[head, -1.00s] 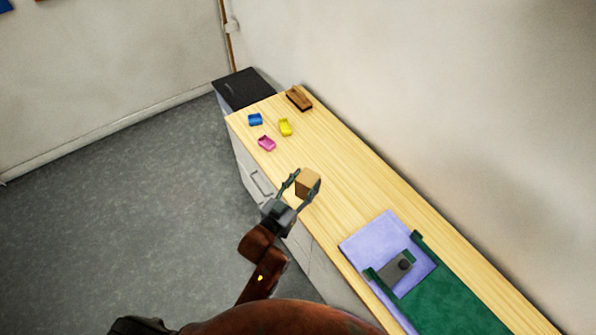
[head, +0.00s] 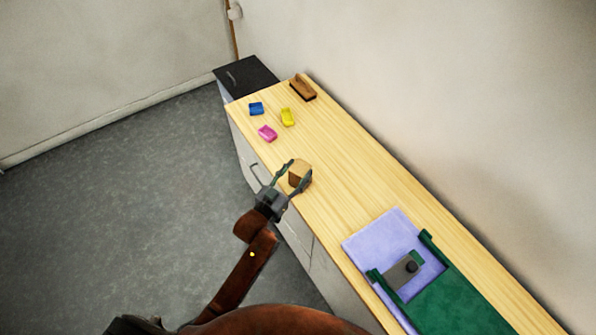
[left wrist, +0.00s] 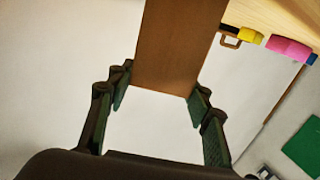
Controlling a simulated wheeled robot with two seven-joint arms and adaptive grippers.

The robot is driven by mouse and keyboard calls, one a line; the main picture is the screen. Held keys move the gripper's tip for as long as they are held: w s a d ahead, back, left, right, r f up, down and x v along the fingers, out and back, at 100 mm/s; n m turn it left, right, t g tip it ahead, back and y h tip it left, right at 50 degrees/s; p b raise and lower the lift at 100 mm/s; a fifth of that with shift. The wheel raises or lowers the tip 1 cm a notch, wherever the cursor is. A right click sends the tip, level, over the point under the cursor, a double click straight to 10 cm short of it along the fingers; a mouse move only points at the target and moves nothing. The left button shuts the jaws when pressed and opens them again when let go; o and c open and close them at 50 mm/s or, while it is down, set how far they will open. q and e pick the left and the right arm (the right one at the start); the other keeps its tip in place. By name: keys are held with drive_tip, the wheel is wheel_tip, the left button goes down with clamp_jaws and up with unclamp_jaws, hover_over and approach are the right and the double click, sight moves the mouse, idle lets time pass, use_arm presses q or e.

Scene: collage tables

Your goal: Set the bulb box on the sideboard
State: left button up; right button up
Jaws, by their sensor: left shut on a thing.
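The bulb box, a small brown carton (head: 299,174), is between the fingers of my left gripper (head: 301,176). In the head view it appears over the front edge of the wooden-topped sideboard (head: 345,170); I cannot tell whether it touches the top. In the left wrist view the box (left wrist: 180,45) stands between the two green-padded fingers (left wrist: 158,104), which are shut on it, and its upper part runs out of the picture. My right gripper is not in view.
Blue (head: 256,108), yellow (head: 287,117) and pink (head: 267,133) items and a brown brush-like block (head: 303,89) lie at the far end. Lilac sheets (head: 375,238) and a green board (head: 455,305) lie at the near end. The top between is clear. A wall runs behind.

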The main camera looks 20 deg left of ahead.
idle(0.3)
use_arm(q)
drive_tip(key=o, duration=1.1)
drive_tip(key=shift+f, duration=0.1)
drive_tip(key=shift+o, duration=0.3)
